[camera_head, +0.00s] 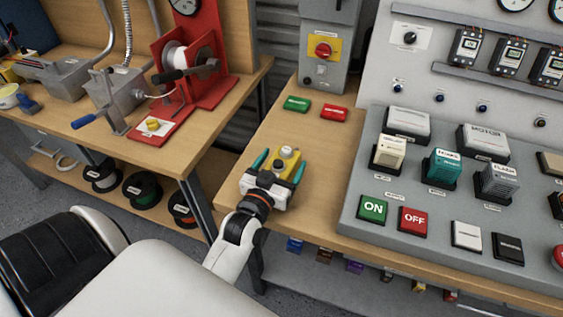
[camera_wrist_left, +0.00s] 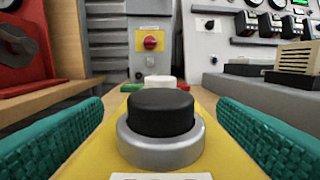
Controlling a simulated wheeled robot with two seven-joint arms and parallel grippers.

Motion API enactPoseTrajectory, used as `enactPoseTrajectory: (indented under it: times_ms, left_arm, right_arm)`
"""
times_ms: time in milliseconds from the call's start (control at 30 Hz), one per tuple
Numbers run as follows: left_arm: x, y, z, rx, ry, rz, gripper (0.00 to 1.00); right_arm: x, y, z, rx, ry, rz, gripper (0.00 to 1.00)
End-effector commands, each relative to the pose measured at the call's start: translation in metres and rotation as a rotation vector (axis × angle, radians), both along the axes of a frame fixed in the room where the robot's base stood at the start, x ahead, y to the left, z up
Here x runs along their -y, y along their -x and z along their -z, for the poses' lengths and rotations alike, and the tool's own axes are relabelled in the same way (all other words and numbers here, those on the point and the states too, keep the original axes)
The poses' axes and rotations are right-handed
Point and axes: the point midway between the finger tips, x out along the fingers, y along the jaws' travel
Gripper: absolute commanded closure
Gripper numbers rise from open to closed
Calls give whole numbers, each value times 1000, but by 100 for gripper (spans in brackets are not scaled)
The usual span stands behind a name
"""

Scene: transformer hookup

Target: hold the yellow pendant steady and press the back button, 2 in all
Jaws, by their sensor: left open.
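The yellow pendant (camera_head: 291,157) sits on the wooden bench top in the head view. It has a pale button toward its far end and a darker one nearer my wrist. My left gripper (camera_head: 280,165) is open, with one teal finger on each side of the pendant. In the left wrist view the pendant's yellow body (camera_wrist_left: 97,146) lies between the teal fingers. The near black button (camera_wrist_left: 160,111) stands in a grey collar. The white back button (camera_wrist_left: 160,81) shows behind it, partly hidden. Contact between fingers and pendant cannot be told. My right gripper is out of view.
A green block (camera_head: 296,104) and a red block (camera_head: 334,114) lie beyond the pendant, before a grey switch box (camera_head: 325,75). The grey control panel (camera_head: 350,215) stands to the right. Bare bench top lies between pendant and panel.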

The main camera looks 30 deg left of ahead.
Motion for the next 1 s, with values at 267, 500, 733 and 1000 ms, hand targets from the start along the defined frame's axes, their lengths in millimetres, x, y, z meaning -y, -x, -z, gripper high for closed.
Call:
enactPoseTrajectory:
  times_ms: [267,500,733,1000]
  left_arm:
    - [0,-2,0,0,0,0,18]
    - [0,-2,0,0,0,0,54]
    - [0,-2,0,0,1,0,75]
    - [0,-2,0,0,1,0,75]
  right_arm:
    - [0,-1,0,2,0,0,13]
    - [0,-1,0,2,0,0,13]
    - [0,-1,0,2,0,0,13]
    - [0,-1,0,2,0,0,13]
